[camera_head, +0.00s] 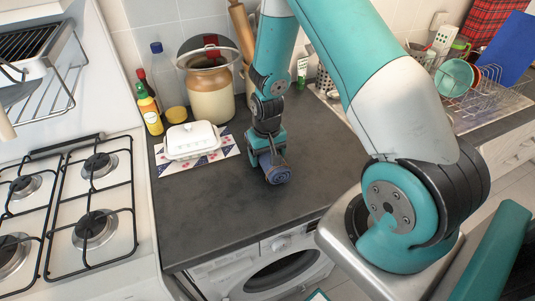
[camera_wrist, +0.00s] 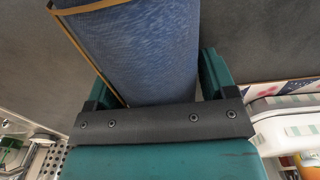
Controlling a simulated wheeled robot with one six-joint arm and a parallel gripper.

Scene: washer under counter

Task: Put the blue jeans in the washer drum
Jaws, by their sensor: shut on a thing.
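The blue jeans (camera_head: 279,174) are a rolled blue bundle just above the dark counter, toward its front. They also show large in the wrist view (camera_wrist: 145,50), with a tan stitched edge. My gripper (camera_head: 268,160) is shut on the jeans, with a finger on either side of them in the wrist view. The white washer (camera_head: 226,283) stands under the counter, below and in front of my gripper. I cannot tell whether the door is open, and the drum's inside is not visible.
A white butter dish (camera_head: 192,139) on a patterned mat, bottles (camera_head: 150,110) and a large jar (camera_head: 210,88) stand left and behind. A gas hob (camera_head: 90,205) lies left. A dish rack (camera_head: 490,95) is at the right. The counter's front middle is bare.

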